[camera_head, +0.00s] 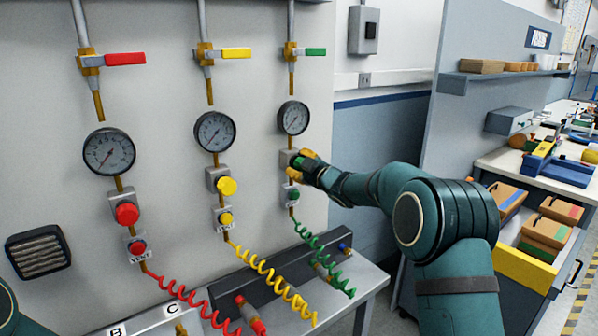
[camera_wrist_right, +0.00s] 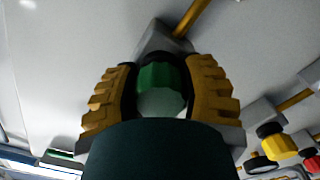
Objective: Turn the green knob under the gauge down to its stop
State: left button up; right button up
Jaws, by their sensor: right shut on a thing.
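The green knob (camera_wrist_right: 160,88) sits under the right-hand gauge (camera_head: 293,118) on the wall panel. My right gripper (camera_head: 300,160) is shut on the green knob. In the right wrist view its two yellow-padded fingers (camera_wrist_right: 160,95) stand on both sides of the knob. My left gripper is not in view.
A yellow knob (camera_head: 227,186) and a red knob (camera_head: 127,213) sit on the lines to the left. A small green vent knob (camera_head: 294,194) is just below my right gripper. Green (camera_head: 322,258), yellow and red coiled hoses run down to the bench.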

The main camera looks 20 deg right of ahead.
jog(key=shift+f+n+b, duration=0.1)
jog(key=shift+n+b, duration=0.55)
jog(key=shift+n, duration=0.45)
jog(key=o, duration=1.2)
jog(key=shift+s+d, duration=0.1)
jog(key=v, duration=1.2)
